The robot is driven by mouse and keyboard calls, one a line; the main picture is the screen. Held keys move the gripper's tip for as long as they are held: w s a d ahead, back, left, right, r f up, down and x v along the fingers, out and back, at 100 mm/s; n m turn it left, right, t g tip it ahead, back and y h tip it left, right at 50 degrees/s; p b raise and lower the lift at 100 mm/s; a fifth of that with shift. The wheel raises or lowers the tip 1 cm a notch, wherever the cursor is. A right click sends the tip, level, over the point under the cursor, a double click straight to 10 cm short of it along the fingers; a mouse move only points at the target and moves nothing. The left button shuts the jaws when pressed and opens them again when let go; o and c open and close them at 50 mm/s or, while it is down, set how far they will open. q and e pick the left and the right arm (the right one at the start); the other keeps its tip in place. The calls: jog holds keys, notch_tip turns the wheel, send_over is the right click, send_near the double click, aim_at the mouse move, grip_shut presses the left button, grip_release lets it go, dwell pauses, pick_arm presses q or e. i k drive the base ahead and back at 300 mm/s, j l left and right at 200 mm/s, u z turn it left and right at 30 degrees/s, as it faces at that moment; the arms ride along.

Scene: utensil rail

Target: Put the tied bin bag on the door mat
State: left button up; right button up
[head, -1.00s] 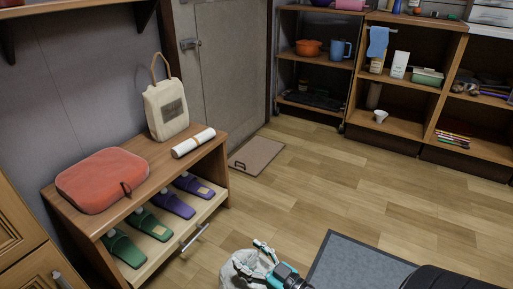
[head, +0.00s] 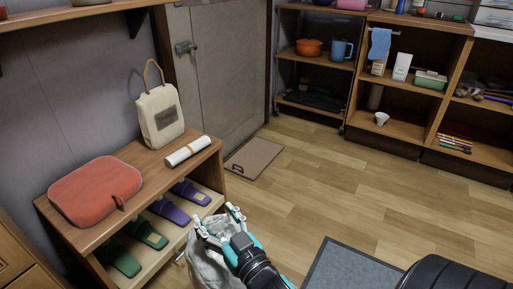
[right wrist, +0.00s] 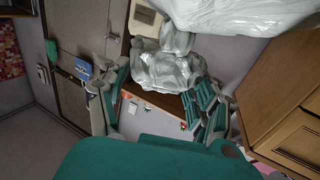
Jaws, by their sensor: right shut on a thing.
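The tied bin bag (head: 203,266) is pale grey, crumpled plastic at the lower middle of the head view. My right gripper (head: 218,222) is shut on its gathered top, with the bag's body partly hidden by my arm and cut by the frame edge. The right wrist view shows the bag's crumpled neck (right wrist: 168,70) between the gripper fingers (right wrist: 163,98), with the larger body (right wrist: 235,14) beyond. The door mat (head: 345,270) is flat grey with a darker border, on the floor right of the bag. The bag is apart from it. My left gripper is out of view.
A wooden bench (head: 140,160) at left holds a red cushion (head: 97,189), a cream bag (head: 161,115) and a white roll (head: 187,151), with slippers below. A brown flat board (head: 253,158) lies by the door. Shelves stand at the back. The middle floor is clear.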

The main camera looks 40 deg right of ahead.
aim_at(252, 158)
jog(key=i+l, duration=0.15)
jog(key=l, duration=0.2)
jog(key=i+l+u, duration=0.1)
jog(key=l, duration=0.25)
jog(key=i+l, duration=0.15)
jog(key=l, duration=0.25)
jog(key=i+l+u, duration=0.1)
jog(key=l, duration=0.25)
jog(key=i+l, duration=0.15)
jog(key=l, duration=0.25)
jog(key=i+l+u, duration=0.1)
jog(key=l, duration=0.25)
jog(key=i+l, duration=0.35)
jog(key=i+l+u, duration=0.15)
jog(key=l, duration=0.25)
jog(key=i+l, duration=0.2)
jog(key=l, duration=0.2)
jog(key=i+l+u, duration=0.15)
jog(key=l, duration=0.25)
jog(key=i, duration=0.05)
